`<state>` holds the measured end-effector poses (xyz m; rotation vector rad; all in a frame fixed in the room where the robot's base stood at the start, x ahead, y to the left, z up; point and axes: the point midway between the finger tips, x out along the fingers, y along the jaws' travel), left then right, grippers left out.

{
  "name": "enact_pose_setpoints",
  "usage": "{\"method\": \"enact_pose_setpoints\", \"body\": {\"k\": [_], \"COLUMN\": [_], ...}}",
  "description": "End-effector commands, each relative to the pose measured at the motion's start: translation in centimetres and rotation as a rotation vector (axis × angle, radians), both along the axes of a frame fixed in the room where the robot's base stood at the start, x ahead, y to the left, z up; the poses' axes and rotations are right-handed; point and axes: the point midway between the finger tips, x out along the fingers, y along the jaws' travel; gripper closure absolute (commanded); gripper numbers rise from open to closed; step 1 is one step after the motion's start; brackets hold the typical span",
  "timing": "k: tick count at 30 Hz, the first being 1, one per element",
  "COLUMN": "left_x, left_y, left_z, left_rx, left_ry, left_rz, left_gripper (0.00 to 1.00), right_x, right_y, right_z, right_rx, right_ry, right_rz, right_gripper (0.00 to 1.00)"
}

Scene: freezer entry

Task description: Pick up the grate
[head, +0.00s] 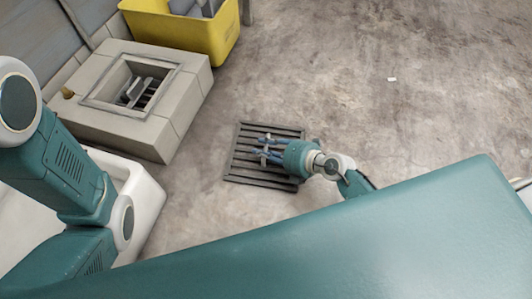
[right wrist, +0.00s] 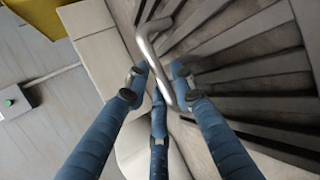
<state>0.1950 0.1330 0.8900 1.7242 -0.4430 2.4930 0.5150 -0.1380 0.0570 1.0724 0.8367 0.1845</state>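The dark slatted grate (head: 259,181) lies on the concrete floor in the middle of the head view. Its slats (right wrist: 262,72) fill the right side of the right wrist view. A bent metal bar handle (right wrist: 157,55) stands out toward the camera there. My right gripper (head: 262,148) is over the grate, its blue fingers spread. In the right wrist view the fingertips (right wrist: 158,77) stand apart on either side of the handle, with gaps visible; contact cannot be made out. Part of my left arm shows at the left of the head view, but its gripper is not visible.
A pale block-built pit (head: 185,100) with a square opening stands left of the grate, with dark items inside. A yellow bin (head: 200,35) holding grey objects is behind it. The floor (head: 400,110) to the right is mostly clear, apart from a small white scrap.

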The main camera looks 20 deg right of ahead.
Motion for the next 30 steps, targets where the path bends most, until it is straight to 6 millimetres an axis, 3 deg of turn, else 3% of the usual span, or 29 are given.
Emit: {"method": "enact_pose_setpoints", "body": {"k": [1,3,20,28,30], "left_x": [0.0,0.0,0.0,0.1,1.5], "left_y": [0.0,0.0,0.0,0.0,0.1], "left_z": [0.0,0.0,0.7,4.1,4.6], "left_rx": [0.000,0.000,0.000,0.000,-0.002], "left_ry": [0.000,0.000,0.001,0.000,0.038], "left_rz": [0.000,0.000,0.000,0.001,0.001], "left_gripper": [0.61,0.61,0.61,0.61,0.61], "right_x": [0.0,0.0,0.1,0.2,0.2], "right_y": [0.0,0.0,0.0,0.0,0.0], "right_z": [0.0,0.0,0.9,4.7,6.3], "right_rx": [0.000,0.000,0.001,0.001,0.001], "right_ry": [0.000,0.000,-0.005,-0.007,-0.007], "right_rz": [0.000,0.000,-0.001,-0.001,-0.002], "right_gripper": [0.90,1.00,1.00,1.00,1.00]}}
